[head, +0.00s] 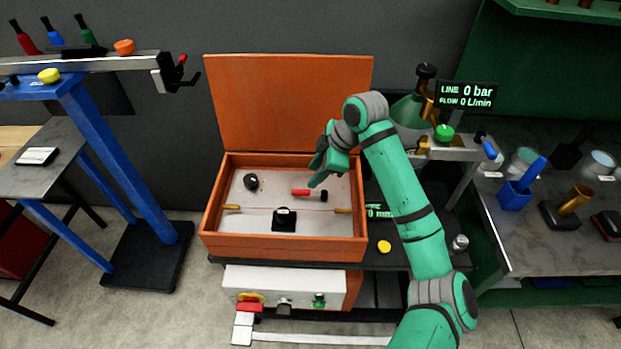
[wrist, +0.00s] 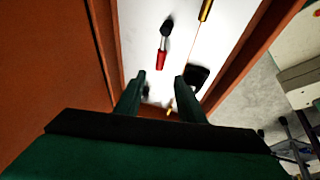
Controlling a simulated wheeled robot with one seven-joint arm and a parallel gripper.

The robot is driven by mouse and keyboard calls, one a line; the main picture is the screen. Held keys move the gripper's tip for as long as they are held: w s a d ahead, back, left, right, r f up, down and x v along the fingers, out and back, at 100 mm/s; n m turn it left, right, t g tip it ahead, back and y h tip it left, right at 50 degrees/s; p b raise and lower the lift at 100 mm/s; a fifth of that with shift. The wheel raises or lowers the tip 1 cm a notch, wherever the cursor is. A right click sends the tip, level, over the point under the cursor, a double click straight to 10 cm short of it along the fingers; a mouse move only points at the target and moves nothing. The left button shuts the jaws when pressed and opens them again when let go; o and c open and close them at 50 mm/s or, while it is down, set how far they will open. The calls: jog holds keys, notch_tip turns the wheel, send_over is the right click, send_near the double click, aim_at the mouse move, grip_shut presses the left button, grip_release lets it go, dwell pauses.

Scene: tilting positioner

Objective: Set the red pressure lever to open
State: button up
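A short red lever (head: 301,192) with a black end (head: 324,195) lies across the white panel inside an open orange box (head: 283,248). No open or shut marking is readable beside it. In the wrist view the red lever (wrist: 161,57) shows just beyond the fingertips, its black end farther away. My gripper (head: 315,180) is over the panel, close to the lever. In the wrist view its two fingers (wrist: 160,80) are apart with nothing between them. I see no contact with the lever. Another small red handle (head: 250,306) is on the white unit below the box.
The orange lid (head: 288,103) stands open behind. A black knob (head: 250,181), a black block (head: 284,219) and brass rods share the panel. The box walls surround it closely. A blue stand (head: 120,150) is at left.

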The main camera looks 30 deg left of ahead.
aim_at(299, 191)
jog(key=x, duration=1)
jog(key=shift+s+a+f, duration=0.1)
jog(key=shift+a+f, duration=0.1)
jog(key=shift+f, duration=0.1)
grip_shut()
